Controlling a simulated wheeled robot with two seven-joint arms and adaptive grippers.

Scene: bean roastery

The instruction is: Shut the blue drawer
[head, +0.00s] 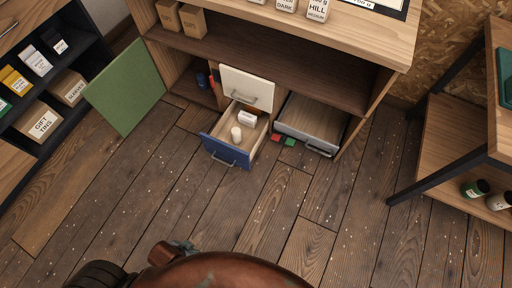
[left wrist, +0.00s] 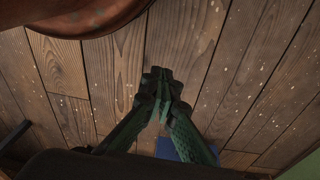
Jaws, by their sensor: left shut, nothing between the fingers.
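The blue drawer (head: 225,152) is pulled out at the bottom of the wooden cabinet in the head view. Its front has a metal handle, and a white cylinder (head: 236,134) and a small white box (head: 247,118) are inside. In the left wrist view, a blue patch, likely the drawer front (left wrist: 185,150), shows at the bottom, partly hidden behind my fingers. My left gripper (left wrist: 161,80) is shut and empty above the plank floor. It does not show in the head view. My right gripper is in neither view.
A cream drawer (head: 247,86) sits above the blue one. A grey drawer (head: 309,125) stands out to the right. Red (head: 276,139) and green (head: 290,142) small blocks lie between them. A green door (head: 125,88) hangs open at left. The floor in front is clear.

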